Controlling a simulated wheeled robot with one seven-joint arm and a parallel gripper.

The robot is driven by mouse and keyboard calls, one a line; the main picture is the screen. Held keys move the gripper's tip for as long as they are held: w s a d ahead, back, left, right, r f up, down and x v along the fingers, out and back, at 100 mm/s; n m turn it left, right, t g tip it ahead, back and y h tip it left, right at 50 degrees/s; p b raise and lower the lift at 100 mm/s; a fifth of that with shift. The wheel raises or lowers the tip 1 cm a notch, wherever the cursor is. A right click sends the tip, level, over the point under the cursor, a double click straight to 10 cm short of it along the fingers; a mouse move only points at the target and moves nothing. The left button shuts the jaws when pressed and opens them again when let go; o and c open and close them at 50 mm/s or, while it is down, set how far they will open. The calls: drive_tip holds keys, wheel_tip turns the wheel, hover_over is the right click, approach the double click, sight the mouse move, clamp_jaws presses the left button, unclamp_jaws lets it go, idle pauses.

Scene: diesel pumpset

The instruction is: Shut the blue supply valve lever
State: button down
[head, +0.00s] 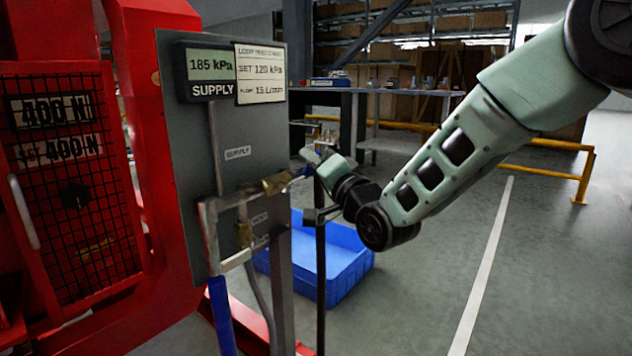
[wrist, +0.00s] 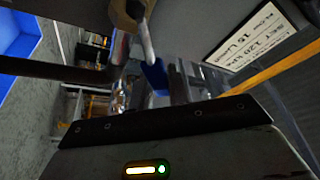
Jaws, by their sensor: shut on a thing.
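The brass supply valve (head: 277,183) sits on the pipework in front of the grey panel, near a SUPPLY label. Its blue lever (head: 301,172) points right and slightly up from the valve, with its end at my gripper (head: 312,165). In the wrist view the lever's metal stem runs from the brass body (wrist: 127,14) to the blue grip (wrist: 155,76). My gripper is shut on the blue grip there; the fingers are dark and partly hidden.
The gauge (head: 211,72) reads 185 kPa; a card (head: 260,74) beside it says set 120 kPa. A red frame (head: 160,170) stands left. A blue crate (head: 335,285) lies behind a thin dark post (head: 320,260). Floor to the right is clear, up to a yellow rail (head: 580,185).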

drive_tip(key=n+y+b, duration=0.1)
drive_tip(key=n, duration=0.1)
drive_tip(key=s+a+r+n+y+b, duration=0.1)
drive_tip(key=n, duration=0.3)
drive_tip(key=shift+s+a+r+g+y+b, duration=0.2)
drive_tip(key=shift+s+g+y+b, duration=0.1)
drive_tip(key=shift+s+y+b, duration=0.1)
drive_tip(key=shift+s+a+r+n+g+y+b, duration=0.15)
drive_tip(key=shift+s+a+n+g+y+b, duration=0.25)
drive_tip(key=shift+n, duration=0.9)
drive_tip(key=shift+s+a+r+n+g+y+b, duration=0.2)
drive_tip(key=shift+s+n+g+y+b, duration=0.25)
drive_tip(key=shift+n, duration=0.85)
drive_tip(key=shift+s+a+r+n+g+y+b, duration=0.25)
drive_tip(key=shift+n+g+y+b, duration=0.35)
drive_tip(key=shift+n, duration=0.7)
drive_tip(key=shift+a, duration=0.1)
drive_tip(key=shift+f, duration=0.1)
drive_tip(key=c, duration=1.3)
unclamp_jaws()
drive_tip(key=shift+s, duration=0.1)
drive_tip(key=p+v, duration=0.2)
drive_tip(key=v, duration=0.6)
drive_tip(key=p+v, duration=0.2)
drive_tip(key=v, duration=0.7)
drive_tip(key=shift+f, duration=0.3)
